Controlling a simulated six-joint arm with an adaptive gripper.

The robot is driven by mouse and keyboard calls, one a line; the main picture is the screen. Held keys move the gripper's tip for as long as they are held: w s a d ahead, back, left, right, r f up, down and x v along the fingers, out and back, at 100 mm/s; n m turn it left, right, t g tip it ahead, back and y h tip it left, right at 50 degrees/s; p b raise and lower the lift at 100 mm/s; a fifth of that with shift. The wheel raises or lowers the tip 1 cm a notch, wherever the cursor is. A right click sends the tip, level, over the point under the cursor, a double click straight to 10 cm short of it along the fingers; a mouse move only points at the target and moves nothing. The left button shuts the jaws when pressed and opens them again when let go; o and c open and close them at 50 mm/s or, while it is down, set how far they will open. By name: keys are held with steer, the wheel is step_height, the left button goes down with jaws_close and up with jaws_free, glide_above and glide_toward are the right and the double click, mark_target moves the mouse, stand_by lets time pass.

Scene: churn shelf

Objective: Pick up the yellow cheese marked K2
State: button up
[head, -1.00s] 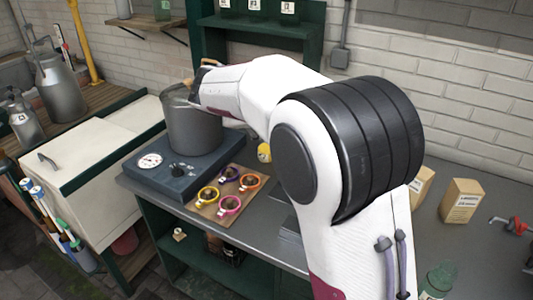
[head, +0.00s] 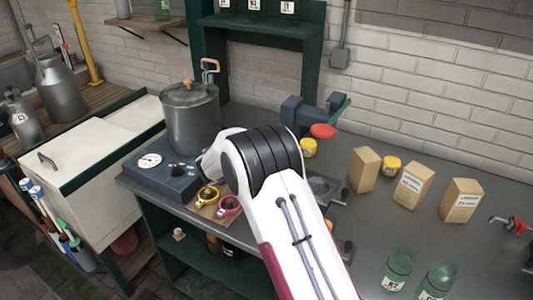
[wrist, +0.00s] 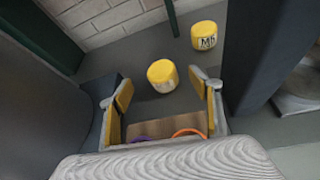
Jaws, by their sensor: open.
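In the wrist view a yellow cheese (wrist: 163,75) stands on the grey bench just beyond my fingertips, roughly centred between them. Only the edge of its pale label shows, so I cannot read it. A second yellow cheese (wrist: 204,35) stands farther back to the right; its label looks like M5. My gripper (wrist: 161,84) is open and empty, its two yellow-padded fingers wide apart. In the head view the gripper is hidden behind my arm. That view shows a yellow cheese (head: 308,148) by the red disc and another (head: 391,166) among the cartons; no K2 mark is readable.
A metal pot (head: 192,118) stands on a dark scale (head: 160,172) to the left. A blue-grey clamp-like device (head: 310,110) with a red disc is behind my arm. Coloured rings lie on a wooden board (wrist: 160,123). Cartons (head: 413,186) and green jars (head: 398,267) stand at right.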

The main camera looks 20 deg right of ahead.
steer(key=shift+w+a+f+n+t, duration=0.2)
steer(key=shift+f+n, duration=0.3)
steer(key=shift+f, duration=0.35)
steer(key=shift+w+d+f+n+t, duration=0.1)
steer(key=shift+w+f+n, duration=0.3)
steer(key=shift+f, duration=0.45)
steer(key=shift+s, duration=0.1)
steer(key=shift+x, duration=1.25)
steer(key=shift+w+d+f, duration=0.25)
steer(key=shift+w+d, duration=0.6)
steer(key=shift+d, duration=0.3)
steer(key=shift+x, duration=1.25)
steer(key=shift+r, duration=0.1)
steer(key=c, duration=1.3)
